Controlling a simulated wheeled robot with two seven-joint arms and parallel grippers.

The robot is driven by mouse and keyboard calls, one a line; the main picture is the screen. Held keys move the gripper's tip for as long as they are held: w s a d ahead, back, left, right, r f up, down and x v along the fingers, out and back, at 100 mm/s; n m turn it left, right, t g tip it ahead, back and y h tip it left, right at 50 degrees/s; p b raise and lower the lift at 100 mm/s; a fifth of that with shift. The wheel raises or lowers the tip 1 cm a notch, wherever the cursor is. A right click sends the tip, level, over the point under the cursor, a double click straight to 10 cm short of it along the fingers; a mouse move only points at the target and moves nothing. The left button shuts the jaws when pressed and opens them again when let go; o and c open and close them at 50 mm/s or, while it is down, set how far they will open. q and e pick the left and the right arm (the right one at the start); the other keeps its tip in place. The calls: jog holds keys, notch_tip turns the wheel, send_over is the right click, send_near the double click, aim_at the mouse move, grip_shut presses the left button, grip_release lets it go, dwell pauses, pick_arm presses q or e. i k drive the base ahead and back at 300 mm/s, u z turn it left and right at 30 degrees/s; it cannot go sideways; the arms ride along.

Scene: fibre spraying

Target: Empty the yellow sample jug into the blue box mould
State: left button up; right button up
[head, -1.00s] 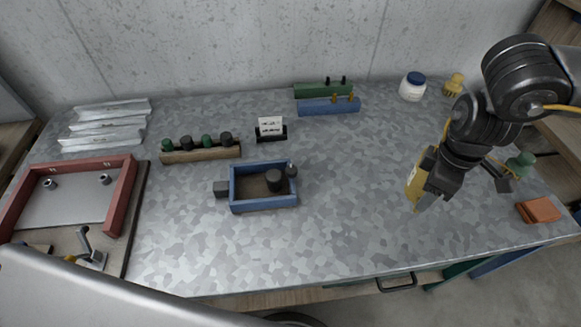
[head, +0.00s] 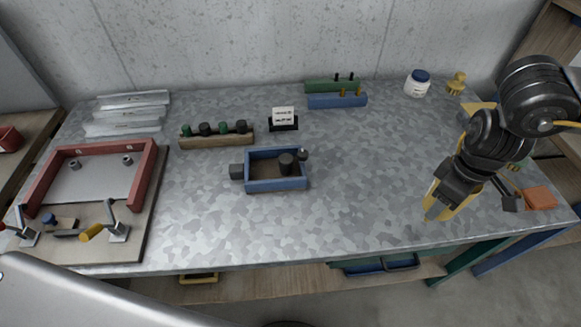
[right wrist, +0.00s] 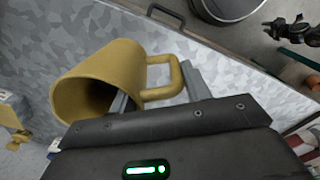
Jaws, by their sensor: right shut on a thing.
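The yellow sample jug (right wrist: 118,68) is held by my right gripper (head: 440,206), and its mouth faces down and left in the right wrist view. The fingers lie around its handle side; the exact contact is hard to see. In the head view the jug (head: 431,203) is mostly hidden by the gripper, above the right front of the table. Its interior is dark and I cannot tell its contents. My left gripper is not in view.
A red-framed fixture (head: 148,175) with clamps is at the left. A wooden rack (head: 215,141) of dark and green pieces, a card holder (head: 284,120) and green and blue blocks (head: 337,101) stand behind the mould. An orange block (head: 540,198) lies far right. Table between jug and mould is clear.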

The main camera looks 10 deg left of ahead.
aim_at(260, 172)
jog(key=z, duration=0.05)
jog(key=k, duration=1.4)
jog(key=u, duration=1.5)
jog(key=i, duration=1.75)
jog(key=z, duration=0.65)
